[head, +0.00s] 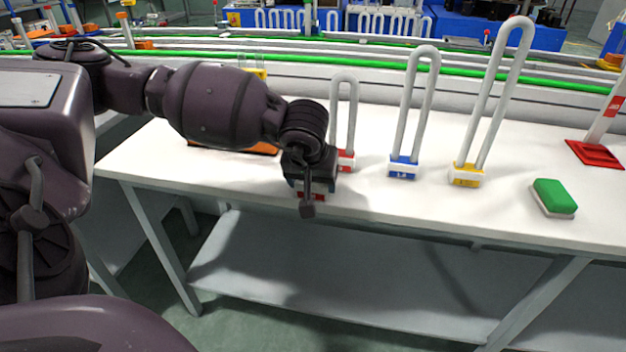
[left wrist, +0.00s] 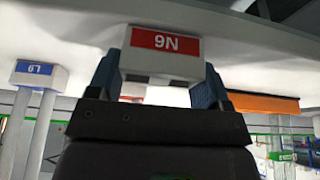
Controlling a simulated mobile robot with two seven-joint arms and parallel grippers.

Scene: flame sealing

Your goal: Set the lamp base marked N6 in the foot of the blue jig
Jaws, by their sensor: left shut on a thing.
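My left gripper (head: 311,183) is at the front edge of the white table. It is shut on the N6 lamp base (left wrist: 165,42), a white block with a red label that reads upside down in the left wrist view. The block sits between both fingers; in the head view only a little red and white shows below the gripper. I cannot tell whether it touches the table. Just behind stands a red-labelled block (head: 346,161) under a U-shaped tube. To its right, a blue-labelled block (head: 403,170) bears a taller tube. I cannot surely identify the blue jig. My right gripper is not in view.
A yellow-labelled block (head: 467,176) with the tallest tube stands right of the blue-labelled one. A green and white block (head: 554,198) and a red stand (head: 596,153) are at right. An orange item (head: 262,148) lies partly behind my arm. The front right tabletop is mostly clear.

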